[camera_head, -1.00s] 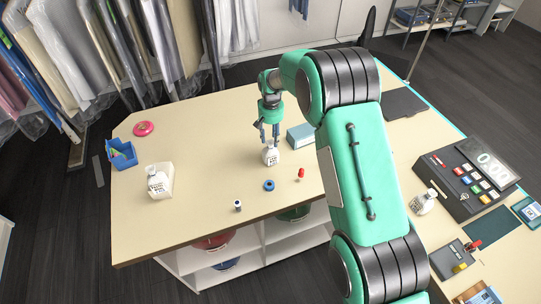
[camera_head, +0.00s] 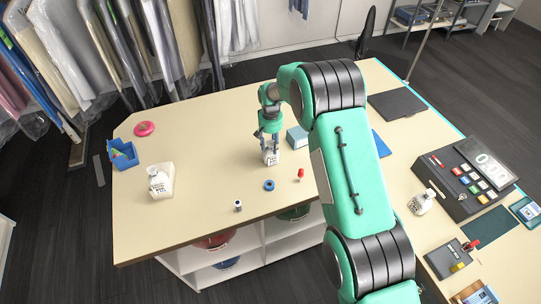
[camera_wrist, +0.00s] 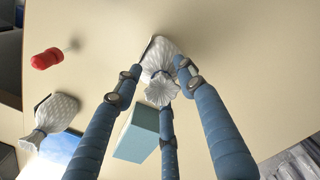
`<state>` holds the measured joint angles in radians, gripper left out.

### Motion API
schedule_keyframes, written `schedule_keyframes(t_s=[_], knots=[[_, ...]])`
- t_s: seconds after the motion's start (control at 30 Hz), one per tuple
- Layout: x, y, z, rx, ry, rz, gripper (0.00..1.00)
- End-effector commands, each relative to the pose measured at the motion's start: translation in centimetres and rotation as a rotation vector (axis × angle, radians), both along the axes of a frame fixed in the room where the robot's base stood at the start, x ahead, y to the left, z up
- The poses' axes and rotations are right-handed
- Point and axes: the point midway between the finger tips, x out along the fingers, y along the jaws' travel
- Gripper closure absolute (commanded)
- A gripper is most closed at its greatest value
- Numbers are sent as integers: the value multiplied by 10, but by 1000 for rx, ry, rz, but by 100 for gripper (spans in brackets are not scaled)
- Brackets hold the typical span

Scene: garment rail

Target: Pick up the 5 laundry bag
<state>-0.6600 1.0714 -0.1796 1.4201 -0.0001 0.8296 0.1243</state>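A white laundry bag (camera_head: 270,158) with dark print and a gathered neck stands on the counter under my gripper (camera_head: 269,143); I cannot read its print. In the wrist view this bag (camera_wrist: 160,62) is between the three blue fingers of my gripper (camera_wrist: 163,75). The fingers are spread around its neck, with gaps beside the neck; fingertip contact with the body is unclear. A second white bag (camera_head: 158,181) stands at the left by a cream tray (camera_head: 170,179). A third (camera_head: 421,203) stands at the right near the register.
A pale blue box (camera_head: 297,136) stands close right of my gripper. A blue bin (camera_head: 122,154) stands far left. The left-middle counter is clear.

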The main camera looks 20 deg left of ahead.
Motion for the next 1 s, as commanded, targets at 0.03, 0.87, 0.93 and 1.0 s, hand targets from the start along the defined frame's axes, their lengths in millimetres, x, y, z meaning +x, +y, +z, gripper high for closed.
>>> schedule_keyframes(t_s=[0.03,0.87,0.93,1.0], knots=[[0,0,0,0,0,0,60],[0,0,0,0,0,0,100],[0,0,0,0,0,0,100],[0,0,0,0,0,0,100]])
